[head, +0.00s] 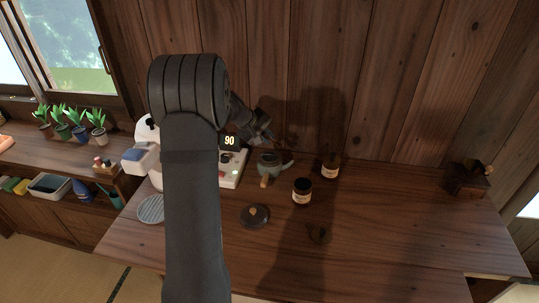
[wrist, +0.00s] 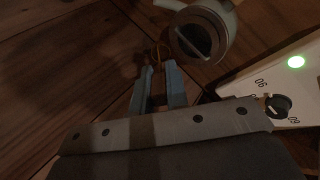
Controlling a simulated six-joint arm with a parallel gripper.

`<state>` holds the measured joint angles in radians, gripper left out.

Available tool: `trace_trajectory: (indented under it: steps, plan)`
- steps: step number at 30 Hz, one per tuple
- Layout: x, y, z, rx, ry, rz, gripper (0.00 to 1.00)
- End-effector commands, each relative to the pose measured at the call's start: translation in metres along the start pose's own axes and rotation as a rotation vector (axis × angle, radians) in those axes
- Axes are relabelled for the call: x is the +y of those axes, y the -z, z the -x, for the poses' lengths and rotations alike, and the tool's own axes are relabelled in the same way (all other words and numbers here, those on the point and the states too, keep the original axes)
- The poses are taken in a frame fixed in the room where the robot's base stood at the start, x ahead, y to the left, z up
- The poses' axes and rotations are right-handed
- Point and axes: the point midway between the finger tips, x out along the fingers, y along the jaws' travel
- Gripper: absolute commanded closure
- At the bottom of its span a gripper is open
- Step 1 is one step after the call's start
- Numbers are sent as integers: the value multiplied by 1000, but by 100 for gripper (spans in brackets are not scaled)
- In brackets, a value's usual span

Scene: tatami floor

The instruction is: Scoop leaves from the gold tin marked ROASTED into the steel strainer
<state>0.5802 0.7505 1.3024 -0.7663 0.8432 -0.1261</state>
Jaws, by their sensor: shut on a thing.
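My gripper (wrist: 160,82) shows in the wrist view, its two blue-grey fingers shut on a thin brownish loop-shaped thing (wrist: 159,52), perhaps a scoop. In the head view my gripper (head: 264,138) is above the teapot (head: 269,161), and what it holds is too dark to make out. The grey-green teapot also shows in the wrist view (wrist: 222,12), just beyond and right of the fingertips, with a dark round opening. A front tin (head: 302,191) and a back tin (head: 330,168) stand right of the teapot. Their labels are unreadable. I cannot pick out the strainer for sure.
A white panel with a dial (wrist: 278,105) and green light is right of my gripper in the wrist view. A dark round dish (head: 255,216) and a small dark thing (head: 319,234) lie on the table's front.

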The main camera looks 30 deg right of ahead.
Motion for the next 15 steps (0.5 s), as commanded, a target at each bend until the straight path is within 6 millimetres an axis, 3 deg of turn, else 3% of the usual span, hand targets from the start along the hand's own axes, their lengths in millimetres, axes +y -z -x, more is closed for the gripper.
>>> trace_trajectory:
  steps: [15]
  plan:
    - [-8,0,3,0,-70,2,100]
